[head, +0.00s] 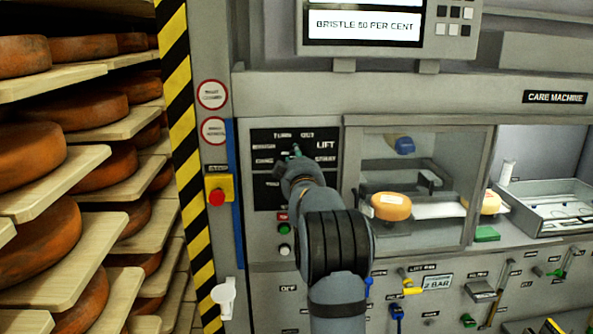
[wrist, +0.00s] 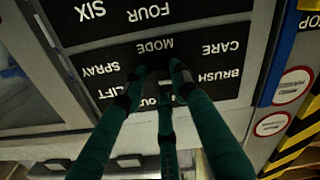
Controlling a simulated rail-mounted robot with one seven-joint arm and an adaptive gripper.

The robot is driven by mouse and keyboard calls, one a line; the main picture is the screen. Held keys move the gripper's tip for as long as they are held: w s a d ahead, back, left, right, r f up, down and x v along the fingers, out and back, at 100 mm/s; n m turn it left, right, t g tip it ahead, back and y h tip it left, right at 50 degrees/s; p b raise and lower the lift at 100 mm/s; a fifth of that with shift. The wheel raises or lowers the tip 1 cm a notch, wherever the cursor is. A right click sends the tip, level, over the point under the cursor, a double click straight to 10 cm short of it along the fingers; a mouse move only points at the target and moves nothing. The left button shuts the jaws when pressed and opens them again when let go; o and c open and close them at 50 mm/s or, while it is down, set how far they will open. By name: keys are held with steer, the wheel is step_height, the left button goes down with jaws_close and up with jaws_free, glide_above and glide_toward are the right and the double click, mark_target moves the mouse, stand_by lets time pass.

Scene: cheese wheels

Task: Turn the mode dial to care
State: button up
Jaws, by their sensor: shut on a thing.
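The black mode panel (head: 265,137) is on the machine front left of centre in the head view. In the wrist view, where the lettering is upside down, the panel (wrist: 100,52) carries the words MODE, CARE, BRUSH, SPRAY and LIFT. My gripper (head: 295,154) reaches the panel from the front. In the wrist view, its green fingers (wrist: 157,84) close around the dark mode dial (wrist: 157,75) just by the word MODE. The fingers hide most of the dial, so its pointer direction cannot be told. The CARE label (wrist: 221,48) is clear of the fingers.
A screen (head: 364,26) reads BRISTLE 50 PER CENT. Green and white buttons (head: 285,229) sit under the panel, and a red emergency button (head: 217,197) is to its left. A glazed chamber (head: 455,200) with a cheese wheel (head: 391,206) is close on the right. Cheese shelves (head: 60,180) fill the left.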

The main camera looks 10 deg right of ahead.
steer(key=n+b, duration=0.4)
steer(key=shift+d+f+n, duration=0.15)
steer(key=shift+f+n, duration=0.15)
steer(key=shift+f, duration=0.05)
stand_by(0.4)
steer(key=o, duration=1.1)
steer(key=shift+r, duration=0.2)
steer(key=s, duration=0.8)
steer(key=s+a, duration=0.1)
steer(key=s, duration=0.3)
steer(key=shift+a, duration=0.1)
